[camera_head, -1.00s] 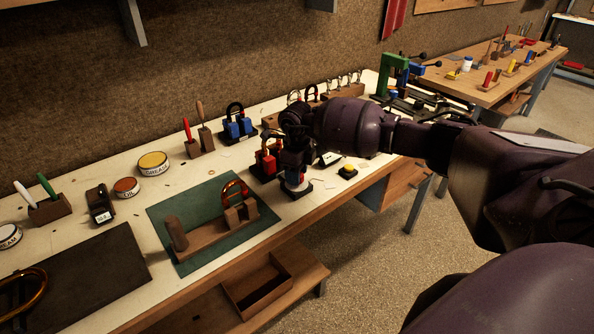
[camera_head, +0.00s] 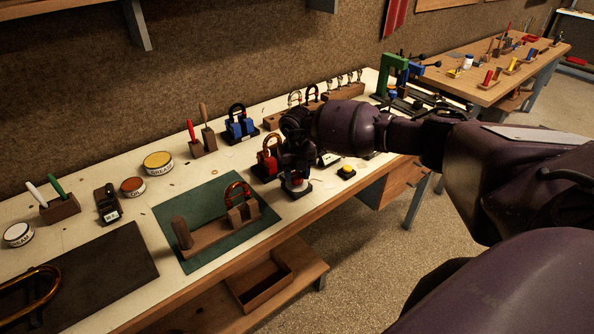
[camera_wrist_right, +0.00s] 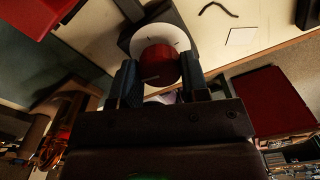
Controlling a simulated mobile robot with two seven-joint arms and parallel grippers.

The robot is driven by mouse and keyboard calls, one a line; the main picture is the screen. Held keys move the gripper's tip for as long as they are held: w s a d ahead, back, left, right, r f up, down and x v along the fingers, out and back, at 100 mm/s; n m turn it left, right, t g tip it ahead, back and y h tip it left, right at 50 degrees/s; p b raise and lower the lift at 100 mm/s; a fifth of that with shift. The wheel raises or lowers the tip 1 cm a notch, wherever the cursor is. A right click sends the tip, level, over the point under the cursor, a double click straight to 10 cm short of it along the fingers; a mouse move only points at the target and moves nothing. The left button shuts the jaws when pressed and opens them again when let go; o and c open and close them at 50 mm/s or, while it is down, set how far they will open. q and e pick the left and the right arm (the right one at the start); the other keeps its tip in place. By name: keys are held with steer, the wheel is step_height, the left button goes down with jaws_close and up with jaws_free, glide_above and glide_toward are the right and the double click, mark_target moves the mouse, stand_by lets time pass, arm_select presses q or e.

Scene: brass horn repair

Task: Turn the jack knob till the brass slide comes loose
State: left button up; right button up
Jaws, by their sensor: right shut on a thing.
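The jack knob (camera_wrist_right: 158,64) is red and round, on a white dial with dark marks. In the head view the dial and its dark base (camera_head: 297,190) show below my gripper, near the bench's front edge. My right gripper (camera_wrist_right: 157,78) is shut on the knob, one finger on each side; in the head view the gripper (camera_head: 296,171) comes down on it from above. A red block (camera_head: 266,165) stands just left of it, with a U-shaped brass slide (camera_head: 273,142) upright in it. Whether the slide is loose cannot be told. My left gripper is not in view.
A green mat (camera_head: 215,257) carries a wooden stand with another brass bow (camera_head: 236,189). A blue holder (camera_head: 241,127) stands behind the red block. A yellow button (camera_head: 346,170) sits right of the knob. Grease tins and a dark mat lie to the left.

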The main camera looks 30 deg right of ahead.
mark_target(297, 175)
steer(key=shift+r+m, duration=0.1)
steer(key=shift+m, duration=0.6)
steer(key=shift+p, duration=0.3)
steer(key=o, duration=0.9)
step_height(297, 175, up, 11)
steer(key=shift+f+b, duration=0.1)
steer(key=shift+b, duration=0.2)
steer(key=shift+f, duration=0.1)
